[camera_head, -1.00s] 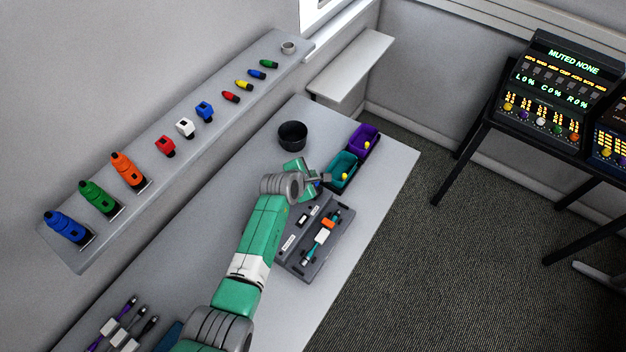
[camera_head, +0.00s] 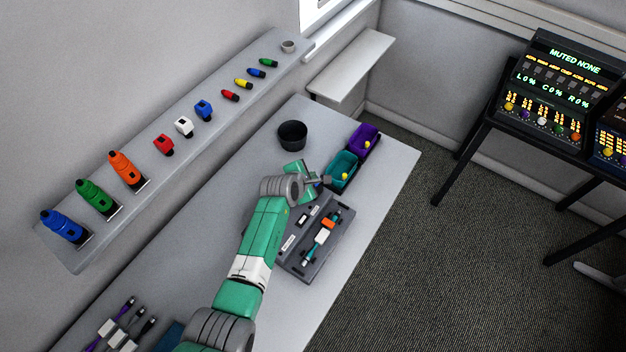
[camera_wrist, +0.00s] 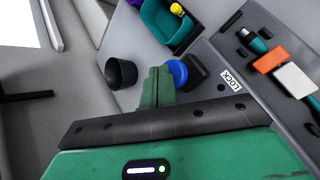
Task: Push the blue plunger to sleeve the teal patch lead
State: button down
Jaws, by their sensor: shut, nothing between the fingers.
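The teal patch lead (camera_head: 308,255) lies in the dark grey fixture (camera_head: 294,266), with an orange block and a white block along it. In the wrist view the lead's teal end (camera_wrist: 257,45) shows beside the orange block. The round blue plunger (camera_wrist: 177,72) stands against a black housing at the fixture's end, near the LOCK label. My gripper (camera_wrist: 158,78) is shut and empty, its green fingers close beside the plunger on the side away from the housing. Whether they touch cannot be told. In the head view my wrist mostly hides the plunger.
A black cup (camera_head: 292,135) stands behind my gripper. A teal bin (camera_head: 344,171) and a purple bin (camera_head: 363,141) stand at the table's right edge, with yellow balls. More cables (camera_head: 120,325) lie at the lower left.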

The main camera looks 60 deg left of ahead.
jog(key=shift+f+b, duration=0.9)
jog(key=shift+f, duration=0.25)
dwell(0.7)
jog(key=shift+r, duration=0.15)
jog(key=shift+r+p, duration=1.65)
jog(key=shift+p, duration=0.15)
notch_tip(320, 180, up, 6)
jog(key=p, duration=0.5)
jog(key=shift+p, duration=0.35)
